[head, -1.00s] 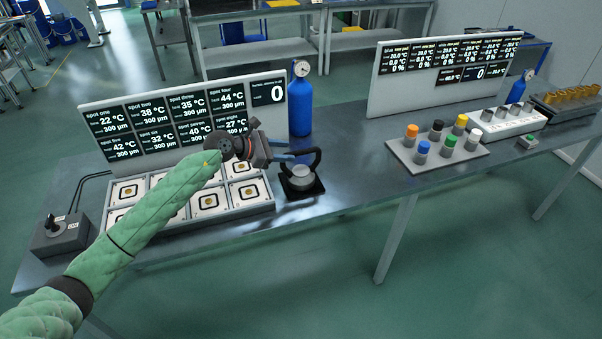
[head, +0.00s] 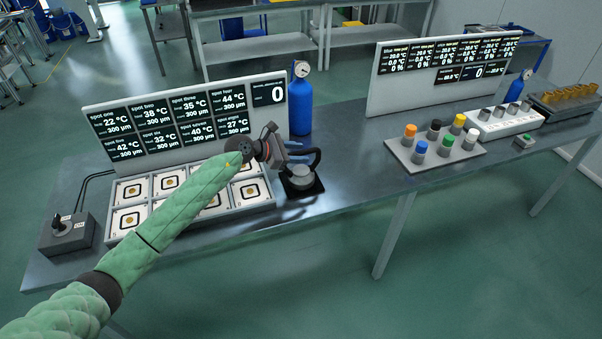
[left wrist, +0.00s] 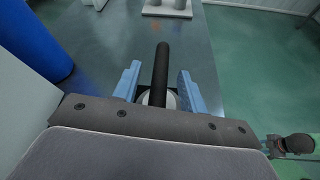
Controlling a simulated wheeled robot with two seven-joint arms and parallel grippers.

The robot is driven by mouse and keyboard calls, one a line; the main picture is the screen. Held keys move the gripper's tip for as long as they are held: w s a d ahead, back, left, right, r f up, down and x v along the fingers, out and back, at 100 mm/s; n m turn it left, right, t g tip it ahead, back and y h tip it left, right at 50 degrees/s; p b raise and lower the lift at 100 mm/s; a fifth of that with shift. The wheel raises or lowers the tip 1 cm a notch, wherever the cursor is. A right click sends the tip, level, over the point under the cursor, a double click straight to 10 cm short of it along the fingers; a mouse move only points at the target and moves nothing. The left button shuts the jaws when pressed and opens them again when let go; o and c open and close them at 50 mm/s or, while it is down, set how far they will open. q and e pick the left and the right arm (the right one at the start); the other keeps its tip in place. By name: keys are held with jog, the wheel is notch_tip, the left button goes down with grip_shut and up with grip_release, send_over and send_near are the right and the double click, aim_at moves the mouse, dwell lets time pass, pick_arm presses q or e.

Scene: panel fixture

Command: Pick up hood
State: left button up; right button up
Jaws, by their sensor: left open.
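My left gripper (head: 297,152) is at the handle, above the pale body. In the left wrist view, the black handle (left wrist: 161,72) runs between the two blue fingers, with a gap on each side. My left gripper (left wrist: 160,84) is open and holds nothing. The pale body (left wrist: 155,98) is partly hidden behind the handle and fingers.
A blue gas bottle (head: 300,108) with a gauge stands close behind the hood. A display panel (head: 180,120) stands behind the spot tray (head: 107,238). A grey plate (head: 400,156) with several coloured caps stands to the right. The table between is clear.

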pick_arm(q)
grip_shut()
jog(key=shift+r, duration=0.15)
dwell(1.1)
